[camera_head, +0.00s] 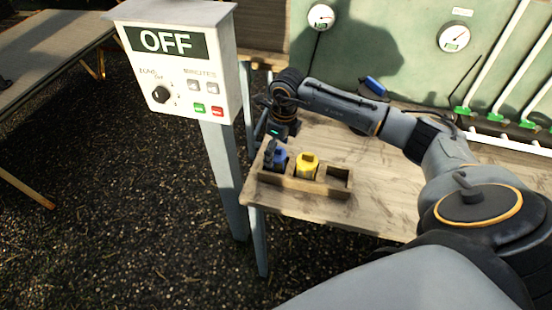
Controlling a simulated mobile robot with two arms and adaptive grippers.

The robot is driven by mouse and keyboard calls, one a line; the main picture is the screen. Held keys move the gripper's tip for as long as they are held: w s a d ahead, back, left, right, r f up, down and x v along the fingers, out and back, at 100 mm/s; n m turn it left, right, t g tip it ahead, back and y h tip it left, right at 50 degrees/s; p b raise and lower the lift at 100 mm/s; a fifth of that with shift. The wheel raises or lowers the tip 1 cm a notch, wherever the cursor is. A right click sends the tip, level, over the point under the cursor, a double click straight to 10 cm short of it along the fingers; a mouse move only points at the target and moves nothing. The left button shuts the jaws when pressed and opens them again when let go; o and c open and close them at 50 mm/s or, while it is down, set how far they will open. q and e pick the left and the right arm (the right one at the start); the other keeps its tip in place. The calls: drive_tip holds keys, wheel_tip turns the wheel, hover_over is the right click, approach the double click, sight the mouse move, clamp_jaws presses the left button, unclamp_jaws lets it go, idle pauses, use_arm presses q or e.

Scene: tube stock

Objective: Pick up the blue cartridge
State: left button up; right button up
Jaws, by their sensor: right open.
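A blue cartridge (281,158) stands in the left slot of a small wooden rack (301,185) on the table. My right gripper (271,152) reaches in from above and behind, its dark fingers at the left part of the blue cartridge and partly covering it. The gripper is open. Whether a finger touches the cartridge cannot be told. A yellow cartridge (307,166) stands in the middle slot, and the right slot is empty. My left gripper is not in view.
A grey control box (180,60) reading OFF stands on a post close left of the table. Another blue object (374,86) lies behind my right arm. A green panel (400,40) with gauges and white tubes stands behind. The table (370,210) is bare right of the rack.

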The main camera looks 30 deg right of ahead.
drive_tip(key=shift+w+f, duration=0.15)
drive_tip(key=shift+f, duration=1)
drive_tip(key=c, duration=1.3)
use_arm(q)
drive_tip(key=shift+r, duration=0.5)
use_arm(e)
drive_tip(key=shift+o, duration=0.2)
drive_tip(key=shift+r, duration=0.1)
drive_tip(key=shift+r, duration=0.3)
wheel_tip(320, 180, up, 9)
drive_tip(key=b, duration=0.3)
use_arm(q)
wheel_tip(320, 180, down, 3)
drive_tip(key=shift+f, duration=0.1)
use_arm(e)
drive_tip(key=shift+r, duration=0.15)
drive_tip(key=shift+r, duration=0.1)
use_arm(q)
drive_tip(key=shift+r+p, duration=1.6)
use_arm(e)
drive_tip(key=shift+r, duration=2.4)
